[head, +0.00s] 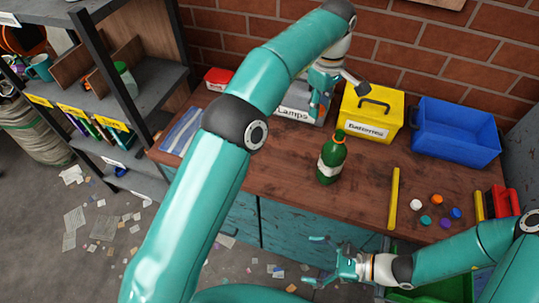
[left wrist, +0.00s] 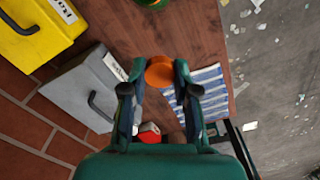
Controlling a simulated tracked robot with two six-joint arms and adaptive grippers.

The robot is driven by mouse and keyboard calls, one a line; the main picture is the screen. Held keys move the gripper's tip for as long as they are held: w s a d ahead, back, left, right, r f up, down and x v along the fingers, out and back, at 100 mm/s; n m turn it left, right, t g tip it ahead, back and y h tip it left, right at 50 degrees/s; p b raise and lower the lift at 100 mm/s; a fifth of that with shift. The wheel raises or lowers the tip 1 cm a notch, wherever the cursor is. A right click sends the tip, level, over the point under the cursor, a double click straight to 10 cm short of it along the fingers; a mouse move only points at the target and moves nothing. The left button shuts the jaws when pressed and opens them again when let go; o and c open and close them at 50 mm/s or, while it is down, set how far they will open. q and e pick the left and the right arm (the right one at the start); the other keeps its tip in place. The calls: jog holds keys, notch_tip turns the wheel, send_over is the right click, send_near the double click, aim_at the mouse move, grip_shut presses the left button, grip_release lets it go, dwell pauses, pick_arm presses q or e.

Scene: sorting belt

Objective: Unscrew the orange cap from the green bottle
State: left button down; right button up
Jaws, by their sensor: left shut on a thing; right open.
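The green bottle (head: 331,164) with a pale label stands upright on the brown table. A sliver of green shows at the top edge of the left wrist view (left wrist: 151,3). My left gripper (head: 322,105) is above and behind the bottle, near the grey box. In the left wrist view it is shut on an orange cap (left wrist: 160,71), apart from the bottle. My right gripper (head: 316,262) is open and empty in front of the table.
A yellow strip (head: 393,198) and several loose caps (head: 436,199) lie at right. A striped cloth (head: 181,130) lies at left.

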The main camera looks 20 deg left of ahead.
jog(key=s+d+f+n+g+h+b, duration=0.2)
jog(key=s+d+f+n+g+h, duration=0.1)
jog(key=s+d+f+n+h, duration=0.6)
pick_arm(q)
jog(key=a+f+n+b, duration=0.15)
jog(key=a+f, duration=0.35)
jog(key=a, duration=0.8)
jog(key=f, duration=0.9)
jog(key=w+f, duration=0.1)
jog(key=f, duration=0.4)
jog(key=shift+a+f+b, duration=0.15)
jog(key=shift+a+b, duration=0.05)
jog(key=shift+b, duration=0.1)
jog(key=shift+f+p, duration=0.35)
jog(key=shift+f, duration=2.25)
pick_arm(e)
jog(key=w+d+f+n+t, duration=0.1)
jog(key=w+f+n+t, duration=0.3)
jog(key=w+n, duration=0.2)
jog(key=shift+w+d+f+t, duration=0.15)
jog(key=shift+w+t, duration=0.15)
jog(key=shift+w, duration=0.5)
